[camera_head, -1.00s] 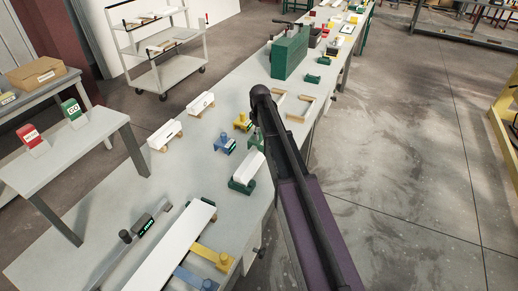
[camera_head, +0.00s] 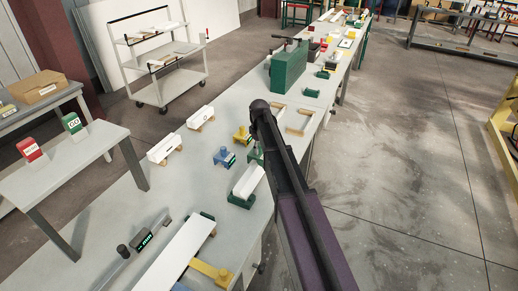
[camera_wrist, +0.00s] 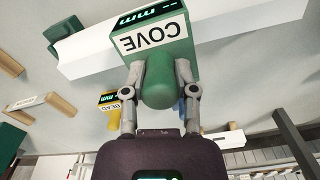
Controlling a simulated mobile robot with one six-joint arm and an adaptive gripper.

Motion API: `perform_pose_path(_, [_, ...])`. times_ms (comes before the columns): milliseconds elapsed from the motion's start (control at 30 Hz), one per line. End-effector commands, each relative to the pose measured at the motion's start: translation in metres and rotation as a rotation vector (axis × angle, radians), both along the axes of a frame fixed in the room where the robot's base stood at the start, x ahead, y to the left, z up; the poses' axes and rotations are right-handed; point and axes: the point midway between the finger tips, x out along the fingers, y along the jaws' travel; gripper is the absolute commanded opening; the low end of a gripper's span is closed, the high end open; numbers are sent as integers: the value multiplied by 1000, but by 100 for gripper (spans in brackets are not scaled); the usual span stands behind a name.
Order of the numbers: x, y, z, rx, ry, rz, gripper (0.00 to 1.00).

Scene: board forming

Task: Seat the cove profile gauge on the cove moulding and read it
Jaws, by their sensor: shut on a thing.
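The green cove gauge (camera_wrist: 150,52), labelled COVE with a small display reading dashes and "mm", fills the top middle of the wrist view, upside down. My gripper (camera_wrist: 158,92) is shut on its rounded green handle. A long white moulding (camera_wrist: 250,22) lies behind the gauge, partly hidden by it; I cannot tell whether they touch. In the head view the white moulding (camera_head: 249,180) rests on a green cradle (camera_head: 240,202) near the bench's right edge. The gauge (camera_head: 257,155) shows there only as a green sliver beside my arm, and my gripper is hidden.
A blue gauge (camera_head: 224,156) and a yellow gauge (camera_head: 242,135) stand left of my arm. White pieces (camera_head: 164,149) on wooden supports lie further left. A long white board (camera_head: 180,255) with a yellow clamp is in front. A green box (camera_head: 290,70) stands behind.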

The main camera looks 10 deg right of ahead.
Motion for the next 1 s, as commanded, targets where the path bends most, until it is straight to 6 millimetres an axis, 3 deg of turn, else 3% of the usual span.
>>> perform_pose_path(1000, [0, 0, -5, 0, 0, 0, 0])
